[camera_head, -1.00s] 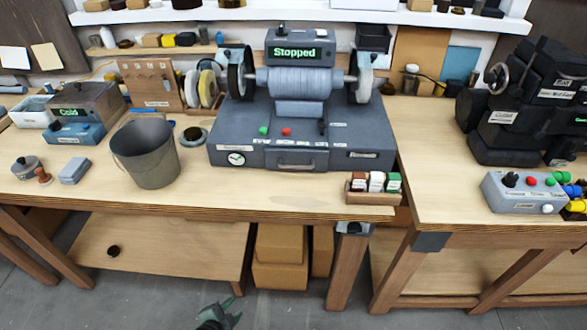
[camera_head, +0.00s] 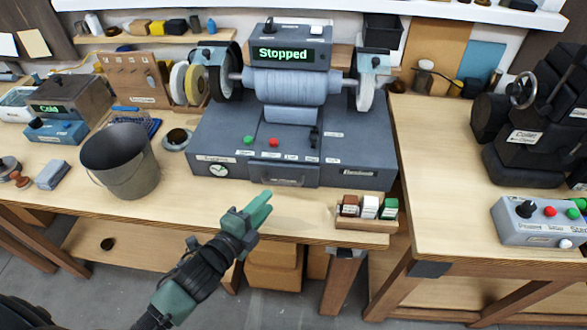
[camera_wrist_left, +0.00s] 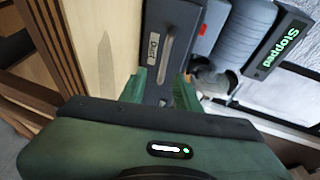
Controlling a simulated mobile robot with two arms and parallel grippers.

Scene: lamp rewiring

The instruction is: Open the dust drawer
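The dust drawer (camera_head: 268,178) is a grey front with a bar handle, low in the middle of the grey grinder housing (camera_head: 222,150). It looks shut, flush with the housing. In the left wrist view the drawer front (camera_wrist_left: 154,68) shows its "Dust" label and the pale handle (camera_wrist_left: 169,45). My left gripper (camera_head: 261,207) has green fingers and is in front of and below the drawer, over the front of the bench. In the left wrist view its fingers (camera_wrist_left: 160,90) stand apart with nothing between them, pointing at the drawer, short of the handle. My right gripper is not in view.
The grinder's display (camera_head: 284,54) reads "Stopped". A grey bucket (camera_head: 120,165) stands left of the housing. A wooden rack (camera_head: 363,222) with small blocks sits at the bench front, right of the drawer. The benchtop directly before the drawer is clear.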

